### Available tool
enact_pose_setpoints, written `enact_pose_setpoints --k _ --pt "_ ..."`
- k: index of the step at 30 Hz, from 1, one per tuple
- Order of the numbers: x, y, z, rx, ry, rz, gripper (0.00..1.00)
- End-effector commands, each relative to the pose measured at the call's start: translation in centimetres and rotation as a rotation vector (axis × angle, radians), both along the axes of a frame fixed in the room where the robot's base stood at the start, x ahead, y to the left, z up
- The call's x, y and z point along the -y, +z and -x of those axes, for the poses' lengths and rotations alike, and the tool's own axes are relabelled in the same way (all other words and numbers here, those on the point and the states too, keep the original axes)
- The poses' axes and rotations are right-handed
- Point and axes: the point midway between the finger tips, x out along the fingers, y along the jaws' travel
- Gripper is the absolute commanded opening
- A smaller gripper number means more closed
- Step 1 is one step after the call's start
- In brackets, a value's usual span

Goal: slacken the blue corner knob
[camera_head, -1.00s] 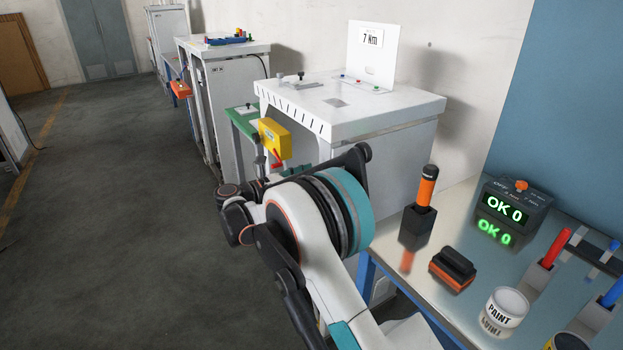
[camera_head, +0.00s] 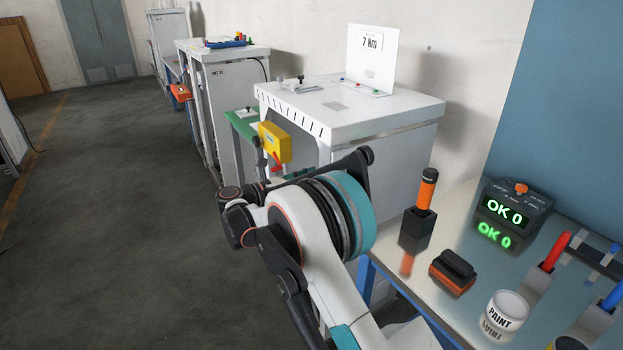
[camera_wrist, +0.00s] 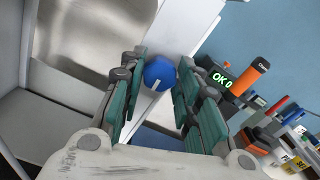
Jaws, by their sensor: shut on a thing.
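The blue corner knob (camera_wrist: 159,73) is round, with a short white line on its face, and shows near the middle of the wrist view. It sits on a pale frame part in front of the blue wall. My gripper (camera_wrist: 161,63) has its teal-padded fingers on both sides of the knob and is shut on it. In the head view my arm hides the gripper, and I cannot see the knob there.
A steel-topped bench at right carries a display reading OK 0 (camera_head: 506,207), an orange-handled tool in a black holder (camera_head: 419,212), an orange-black block (camera_head: 452,272) and a paint can (camera_head: 504,312). A white cabinet (camera_head: 370,150) stands behind my arm. The floor at left is clear.

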Motion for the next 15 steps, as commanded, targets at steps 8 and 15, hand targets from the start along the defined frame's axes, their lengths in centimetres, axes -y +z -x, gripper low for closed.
enact_pose_setpoints --k 8,15 --pt "-0.03 0.0 -0.02 -0.153 0.0 0.102 0.06" --pt "-0.05 -0.02 -0.04 -0.34 0.001 0.228 0.06"
